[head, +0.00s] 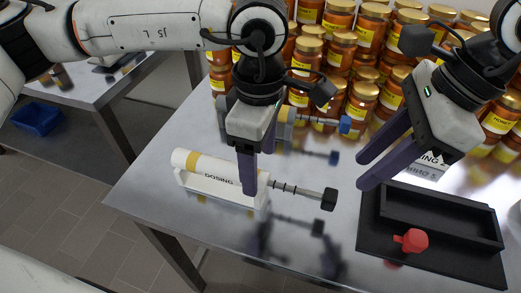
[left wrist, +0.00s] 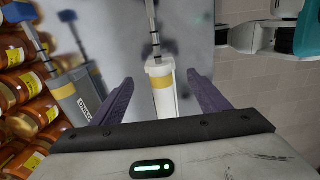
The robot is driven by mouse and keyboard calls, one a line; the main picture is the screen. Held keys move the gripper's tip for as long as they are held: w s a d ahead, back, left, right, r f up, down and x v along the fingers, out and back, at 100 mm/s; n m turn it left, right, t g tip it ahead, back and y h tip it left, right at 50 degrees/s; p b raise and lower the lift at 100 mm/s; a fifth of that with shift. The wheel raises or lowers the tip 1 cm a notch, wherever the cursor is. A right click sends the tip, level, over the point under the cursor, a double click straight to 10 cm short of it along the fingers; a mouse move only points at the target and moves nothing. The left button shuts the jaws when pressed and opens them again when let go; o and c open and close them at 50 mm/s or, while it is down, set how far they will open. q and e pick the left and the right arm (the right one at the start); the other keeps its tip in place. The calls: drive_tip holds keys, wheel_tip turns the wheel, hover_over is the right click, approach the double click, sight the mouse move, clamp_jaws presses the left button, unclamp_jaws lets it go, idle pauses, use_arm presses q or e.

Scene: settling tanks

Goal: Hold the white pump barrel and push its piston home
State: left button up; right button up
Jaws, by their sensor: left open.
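The white pump barrel (head: 197,161) with yellow bands lies in a white cradle marked DOSING (head: 222,188). Its piston rod (head: 290,188) sticks out to the right, pulled out, with a black square handle (head: 329,199). My left gripper (head: 258,172) is open and points down at the right part of the barrel. In the left wrist view the white barrel (left wrist: 163,98) shows between the two spread fingers, with a gap on each side. My right gripper (head: 364,172) is open and empty, above the table to the right of the handle.
A grey pump (left wrist: 77,97) with a yellow band and blue handle (head: 344,125) lies behind my left gripper. Many honey jars (head: 340,50) stack at the back. A black tray (head: 375,235) with a red knob (head: 411,240) sits at right. The front table is clear.

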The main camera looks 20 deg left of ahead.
sight(260, 186)
use_arm(q)
wheel_tip(260, 186, down, 8)
drive_tip(key=shift+r, duration=0.1)
idle(0.4)
